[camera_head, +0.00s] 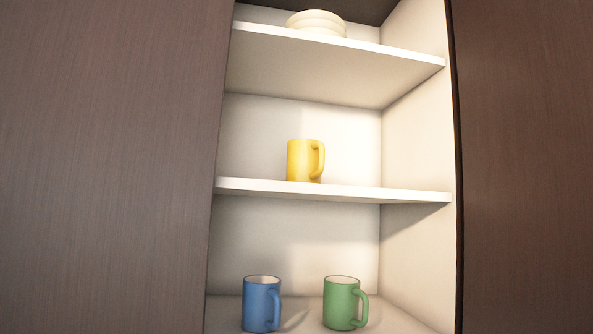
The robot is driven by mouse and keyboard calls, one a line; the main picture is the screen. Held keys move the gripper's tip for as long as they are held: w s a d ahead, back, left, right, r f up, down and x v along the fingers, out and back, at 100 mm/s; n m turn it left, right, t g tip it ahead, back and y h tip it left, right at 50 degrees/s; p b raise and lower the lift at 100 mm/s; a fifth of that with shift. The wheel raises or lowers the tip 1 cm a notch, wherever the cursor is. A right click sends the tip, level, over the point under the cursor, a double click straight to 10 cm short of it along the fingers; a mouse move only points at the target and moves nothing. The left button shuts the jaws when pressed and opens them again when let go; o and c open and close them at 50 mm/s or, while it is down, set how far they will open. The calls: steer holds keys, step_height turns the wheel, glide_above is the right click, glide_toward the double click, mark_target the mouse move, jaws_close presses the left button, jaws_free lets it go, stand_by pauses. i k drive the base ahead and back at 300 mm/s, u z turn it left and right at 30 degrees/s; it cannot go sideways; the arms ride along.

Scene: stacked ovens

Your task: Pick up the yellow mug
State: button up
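The yellow mug (302,160) stands upright on the middle shelf (370,194) of an open cabinet, near the shelf's centre. Its handle points to the right. Nothing touches it or stands beside it on that shelf. My gripper is not in view, so its place relative to the mug and whether it is open or shut do not show.
A blue mug (261,304) and a green mug (341,303) stand upright on the lowest level, below the middle shelf. Pale stacked dishes (317,23) sit on the top shelf (345,45). Dark wood panels flank the opening at left (105,165) and right (525,165).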

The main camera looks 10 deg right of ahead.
mark_target(305, 162)
steer(key=i, duration=0.85)
steer(key=z, duration=0.1)
